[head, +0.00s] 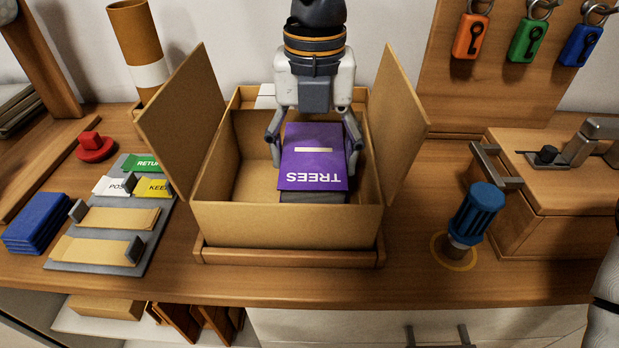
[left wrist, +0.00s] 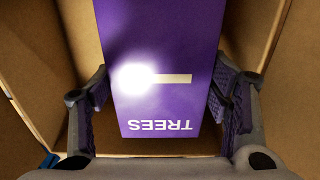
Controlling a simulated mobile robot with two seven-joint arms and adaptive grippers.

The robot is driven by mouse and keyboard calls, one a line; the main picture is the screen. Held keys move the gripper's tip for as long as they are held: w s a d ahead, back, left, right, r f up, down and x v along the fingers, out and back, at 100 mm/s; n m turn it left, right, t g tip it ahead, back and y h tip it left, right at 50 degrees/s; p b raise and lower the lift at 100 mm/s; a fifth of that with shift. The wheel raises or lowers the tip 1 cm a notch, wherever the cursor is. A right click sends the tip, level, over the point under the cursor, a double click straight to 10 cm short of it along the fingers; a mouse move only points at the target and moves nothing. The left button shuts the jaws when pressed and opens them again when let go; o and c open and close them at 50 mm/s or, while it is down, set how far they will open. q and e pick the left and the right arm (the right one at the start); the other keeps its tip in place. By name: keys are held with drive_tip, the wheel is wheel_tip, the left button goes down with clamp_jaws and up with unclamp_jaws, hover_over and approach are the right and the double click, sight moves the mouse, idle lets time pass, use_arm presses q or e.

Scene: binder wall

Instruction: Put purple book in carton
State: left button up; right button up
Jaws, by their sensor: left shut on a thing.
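The purple book (head: 312,172), marked "TREES", is inside the open cardboard carton (head: 285,225) in the head view, its lettering upside down. A dark edge shows below its purple cover. My left gripper (head: 315,155) reaches down into the carton and is shut on the book, one finger on each side. The left wrist view shows the book (left wrist: 165,70) between the purple-padded fingers (left wrist: 160,108), with bright glare on its cover. Whether the book touches the carton floor cannot be told. My right gripper is out of view.
The carton's side flaps (head: 183,115) stand open. A blue-handled tool (head: 477,212) stands to its right, near a wooden box (head: 560,185). A grey tray with labels (head: 100,235) and blue stack (head: 38,222) lie left. Bare wood lies in front.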

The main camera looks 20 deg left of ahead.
sight(314, 152)
use_arm(q)
wheel_tip(314, 152, down, 6)
drive_tip(key=shift+f, duration=0.15)
drive_tip(key=shift+f, duration=0.1)
drive_tip(key=o, duration=1.5)
drive_tip(key=shift+o, duration=0.2)
wheel_tip(314, 152, up, 12)
drive_tip(key=shift+r, duration=0.1)
